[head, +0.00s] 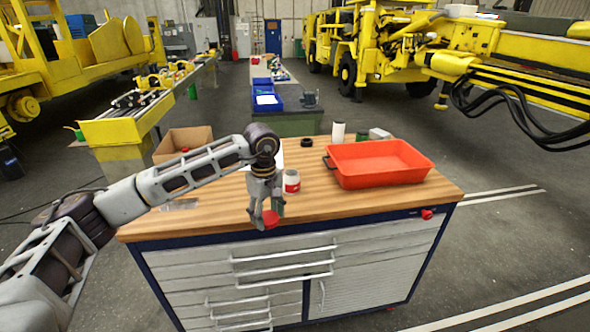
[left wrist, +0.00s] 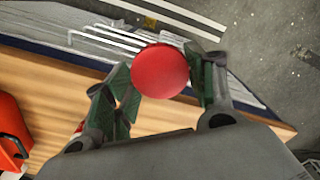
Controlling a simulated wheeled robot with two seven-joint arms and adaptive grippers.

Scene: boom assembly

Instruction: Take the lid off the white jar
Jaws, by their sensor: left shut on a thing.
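The white jar (head: 291,183) with a red label stands upright on the wooden bench top. The round red lid (head: 271,219) is apart from it, between the fingertips of my left gripper (head: 266,213). In the left wrist view the gripper (left wrist: 160,82) is shut on the lid (left wrist: 160,71), with a green-padded finger on each side. The gripper is in front of the jar and a little to its left, over the front edge of the bench. My right gripper is not in view.
A red-orange tray (head: 380,180) takes up the right side of the wooden bench (head: 330,203). A white cylinder (head: 338,133), a black ring (head: 306,142) and a green-lidded container (head: 362,138) stand behind. A cardboard box (head: 184,142) is at the back left. The front right of the bench is clear.

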